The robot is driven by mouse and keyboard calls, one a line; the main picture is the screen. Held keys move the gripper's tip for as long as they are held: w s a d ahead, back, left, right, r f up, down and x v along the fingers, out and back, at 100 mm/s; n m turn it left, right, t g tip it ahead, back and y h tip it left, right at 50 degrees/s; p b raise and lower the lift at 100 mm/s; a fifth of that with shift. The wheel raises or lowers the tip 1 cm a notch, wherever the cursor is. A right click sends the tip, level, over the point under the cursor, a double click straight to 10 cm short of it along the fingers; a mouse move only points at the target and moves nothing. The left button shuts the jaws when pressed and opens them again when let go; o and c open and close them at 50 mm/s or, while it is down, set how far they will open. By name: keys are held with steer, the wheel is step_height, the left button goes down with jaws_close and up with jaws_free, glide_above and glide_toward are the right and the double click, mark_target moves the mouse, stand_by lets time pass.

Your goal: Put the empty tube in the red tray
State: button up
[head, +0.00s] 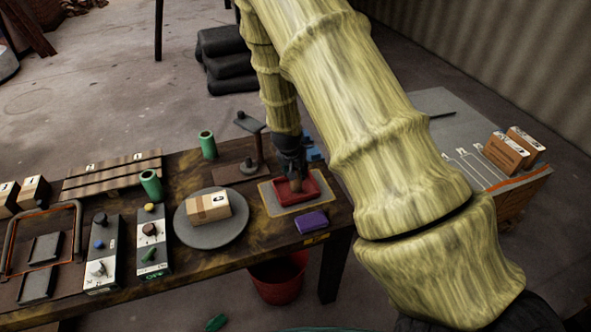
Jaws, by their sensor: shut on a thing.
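The red tray (314,188) lies on a pale mat with a yellow edge at the right end of the table. My gripper (296,176) points down over the tray and is shut on a small brown tube-like thing (297,185). The lower end of this thing is within the tray's outline; I cannot tell whether it touches the tray floor or whether it is empty. The fingers are dark and small here, and they hide its upper part. A green tube (208,146) stands upright at the table's back, and another green tube (151,184) stands farther left.
A purple block (311,222) lies just in front of the tray. A cardboard box (208,206) sits on a round grey plate (212,235) to the left. A dark stand (251,145) rises behind the tray. Control boxes (153,242) fill the left front. My arm covers the right.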

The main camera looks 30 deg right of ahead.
steer(key=shift+f, duration=0.45)
steer(key=shift+f, duration=0.15)
steer(key=o, duration=0.9)
steer(key=b+v, duration=0.2)
steer(key=v, duration=1)
